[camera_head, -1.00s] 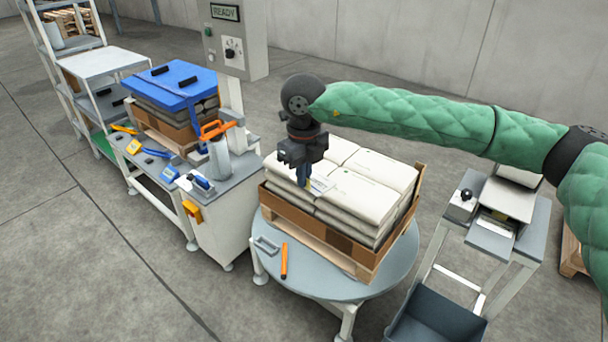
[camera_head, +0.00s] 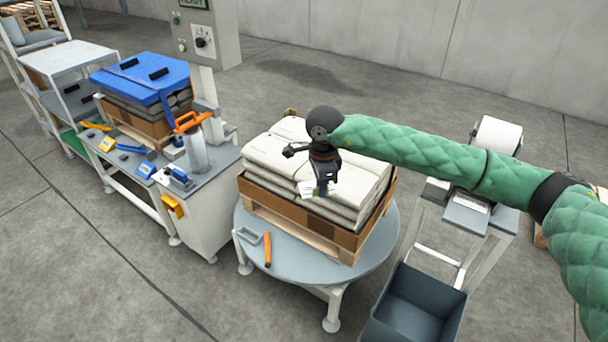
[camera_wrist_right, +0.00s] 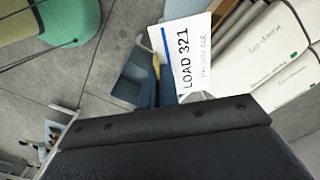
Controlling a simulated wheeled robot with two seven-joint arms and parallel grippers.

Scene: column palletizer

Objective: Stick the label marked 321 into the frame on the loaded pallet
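The label (camera_wrist_right: 187,58) is a white card reading "LOAD 321" with a blue stripe. In the right wrist view its lower edge is at my right gripper's blue fingertips (camera_wrist_right: 155,92). In the head view my right gripper (camera_head: 321,188) points down at the front of the stacked sacks, with the white label (camera_head: 307,188) sticking out to its left. The gripper looks shut on the label. The loaded pallet (camera_head: 290,232) carries pale sacks (camera_head: 275,155) in a brown cardboard tray (camera_head: 300,218). I cannot make out the label frame. My left gripper is out of view.
The pallet stands on a round grey turntable (camera_head: 225,262), with an orange-handled tool (camera_head: 267,250) and a grey metal bracket (camera_head: 247,235) at its front. A dark bin (camera_head: 412,310) and a printer stand (camera_head: 470,212) are at the right. A tool bench (camera_head: 215,175) is at the left.

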